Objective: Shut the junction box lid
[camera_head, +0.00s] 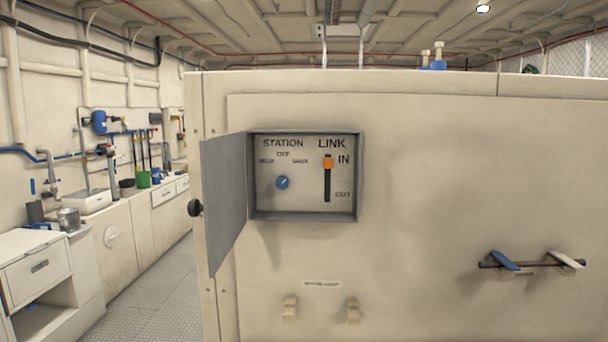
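The junction box (359,180) is a grey-framed recess in the front of a large cream cabinet. Its grey lid (223,200) is hinged at the box's left side and stands wide open, swung out to the left. A round black knob (195,207) sits on the lid's outer face, near its free edge. Inside the box are a blue rotary knob (282,182) under "STATION" and an orange slider (328,162) under "LINK", at the "IN" end of its slot. Neither of my grippers shows in the head view.
A rail with a blue lever (504,261) and a white lever (567,260) sits lower right on the cabinet. Two small beige hooks (290,308) are below the box. A walkway (160,290) runs left of the cabinet, beside a white drawer unit (40,270).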

